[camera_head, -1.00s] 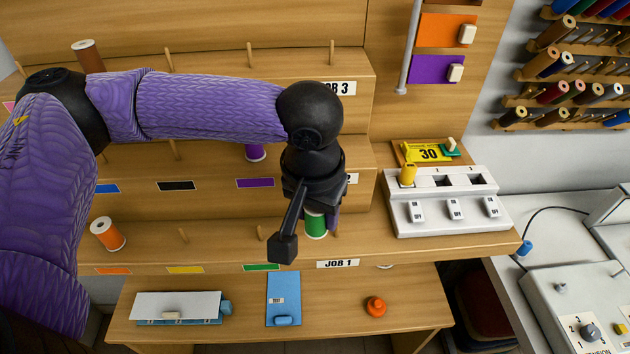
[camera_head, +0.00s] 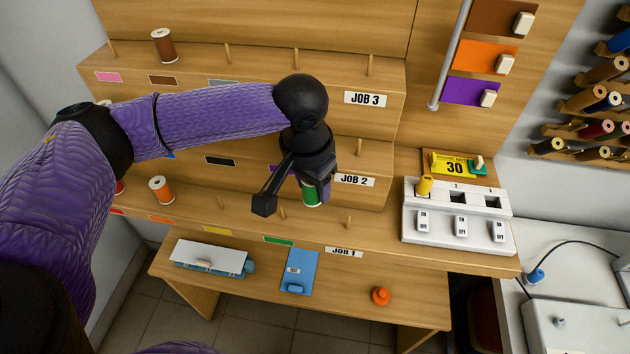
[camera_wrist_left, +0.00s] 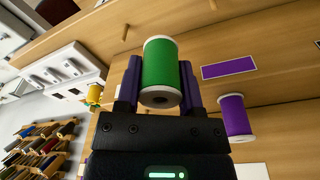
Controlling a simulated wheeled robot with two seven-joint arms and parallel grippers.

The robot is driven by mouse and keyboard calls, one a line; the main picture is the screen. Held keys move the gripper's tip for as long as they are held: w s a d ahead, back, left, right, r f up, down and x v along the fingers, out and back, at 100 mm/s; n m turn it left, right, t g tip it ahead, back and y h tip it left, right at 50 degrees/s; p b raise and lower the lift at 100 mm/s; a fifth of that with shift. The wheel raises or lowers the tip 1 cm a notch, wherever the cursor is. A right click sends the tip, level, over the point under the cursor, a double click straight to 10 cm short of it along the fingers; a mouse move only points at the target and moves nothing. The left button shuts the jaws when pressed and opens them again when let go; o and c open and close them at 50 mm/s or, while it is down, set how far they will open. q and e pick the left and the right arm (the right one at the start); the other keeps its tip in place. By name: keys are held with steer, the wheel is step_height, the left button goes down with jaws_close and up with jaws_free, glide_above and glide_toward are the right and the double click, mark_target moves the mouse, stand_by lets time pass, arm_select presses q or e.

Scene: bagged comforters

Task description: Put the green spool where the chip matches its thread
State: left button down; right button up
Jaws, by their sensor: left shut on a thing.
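My left gripper (camera_head: 314,190) is shut on the green spool (camera_head: 312,194) and holds it above the JOB 1 shelf step. In the left wrist view the spool (camera_wrist_left: 167,75) sits between the two purple fingers, with its white end toward the camera. A green chip (camera_head: 279,240) is on the front edge of the JOB 1 step, below and left of the spool. Bare pegs (camera_head: 347,222) stand on that step. A purple spool (camera_wrist_left: 235,118) and a purple chip (camera_wrist_left: 228,68) show beside the gripper in the wrist view. My right gripper is not in view.
An orange spool (camera_head: 161,189) stands on the left of the JOB 1 step, and a brown spool (camera_head: 163,45) on the JOB 3 step. A white switch box (camera_head: 457,232) is at the right. A blue card (camera_head: 299,272) and orange object (camera_head: 380,296) lie on the lower bench.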

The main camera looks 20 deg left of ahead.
arm_select(q)
steer(key=a+m+p, duration=0.2)
steer(key=a+p, duration=0.4)
steer(key=shift+r+p, duration=0.35)
steer(key=shift+p, duration=0.05)
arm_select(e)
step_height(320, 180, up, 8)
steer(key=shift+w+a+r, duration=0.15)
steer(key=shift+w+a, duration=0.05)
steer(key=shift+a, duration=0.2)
arm_select(q)
steer(key=shift+s+a, duration=0.1)
steer(key=shift+r+p, duration=0.1)
steer(key=shift+p, duration=0.2)
steer(key=shift+f+b, duration=1.05)
steer(key=shift+f, duration=1.65)
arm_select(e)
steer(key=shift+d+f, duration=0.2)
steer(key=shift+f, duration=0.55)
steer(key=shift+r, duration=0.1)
arm_select(q)
steer(key=shift+p, duration=0.5)
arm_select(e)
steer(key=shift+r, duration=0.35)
arm_select(q)
steer(key=shift+s, duration=0.1)
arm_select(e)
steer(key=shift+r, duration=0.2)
